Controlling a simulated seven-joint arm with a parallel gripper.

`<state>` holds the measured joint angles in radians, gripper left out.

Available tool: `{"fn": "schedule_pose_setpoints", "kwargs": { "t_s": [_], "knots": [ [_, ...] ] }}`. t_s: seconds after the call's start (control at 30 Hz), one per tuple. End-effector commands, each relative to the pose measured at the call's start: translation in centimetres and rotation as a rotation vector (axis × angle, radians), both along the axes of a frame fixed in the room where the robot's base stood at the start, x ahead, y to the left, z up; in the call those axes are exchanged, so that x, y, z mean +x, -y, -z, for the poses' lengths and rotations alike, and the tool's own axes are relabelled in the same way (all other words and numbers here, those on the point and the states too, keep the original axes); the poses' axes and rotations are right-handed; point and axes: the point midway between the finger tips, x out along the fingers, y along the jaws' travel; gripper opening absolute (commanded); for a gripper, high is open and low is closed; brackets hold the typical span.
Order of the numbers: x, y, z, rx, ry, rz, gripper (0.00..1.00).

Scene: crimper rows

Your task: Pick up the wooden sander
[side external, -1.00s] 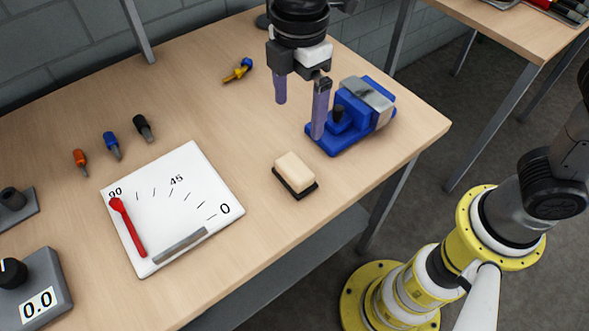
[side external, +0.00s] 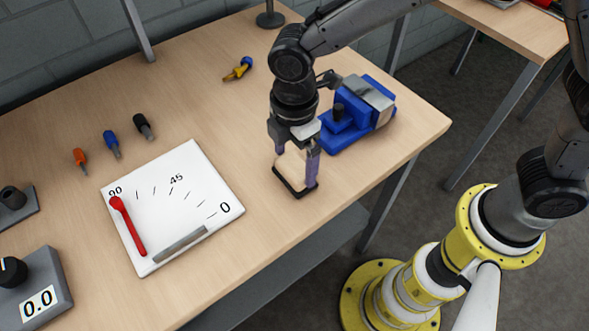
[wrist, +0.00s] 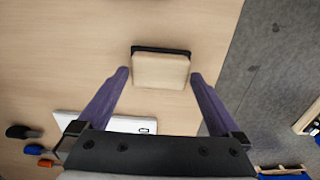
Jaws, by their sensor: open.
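The wooden sander (side external: 289,173) is a pale wood block with a dark base, lying on the table near its front edge. It also shows in the wrist view (wrist: 160,71), between and slightly beyond the tips of my fingers. My gripper (side external: 297,166) is pointing down over the sander, with its two purple fingers apart on either side of it. In the wrist view my gripper (wrist: 159,75) is open, with a gap showing between each finger and the block. In the side view my near finger and palm hide part of the sander.
A blue vise (side external: 360,115) stands close behind my gripper to the right. A white dial board (side external: 175,200) with a red pointer lies to the left. Several small screwdrivers (side external: 111,144) lie farther back. A grey box with a knob (side external: 35,290) is at lower left.

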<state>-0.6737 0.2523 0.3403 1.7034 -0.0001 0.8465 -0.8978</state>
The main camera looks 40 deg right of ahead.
Motion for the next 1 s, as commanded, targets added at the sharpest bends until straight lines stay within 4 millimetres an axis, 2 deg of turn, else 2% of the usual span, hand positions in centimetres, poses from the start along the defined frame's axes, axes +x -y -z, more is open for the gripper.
{"fn": "schedule_pose_setpoints", "kwargs": {
  "t_s": [0.13,0.4,0.77,0.8,1.0],
  "knots": [
    [0.0,0.0,1.5,0.000,0.000,0.000,1.00],
    [0.0,0.0,1.7,0.000,0.000,0.001,1.00],
    [0.0,0.0,1.6,0.001,0.001,0.001,0.35],
    [0.0,0.0,1.6,0.001,0.002,0.001,0.32],
    [0.0,0.0,1.6,0.002,0.002,0.001,0.32]
  ]
}}
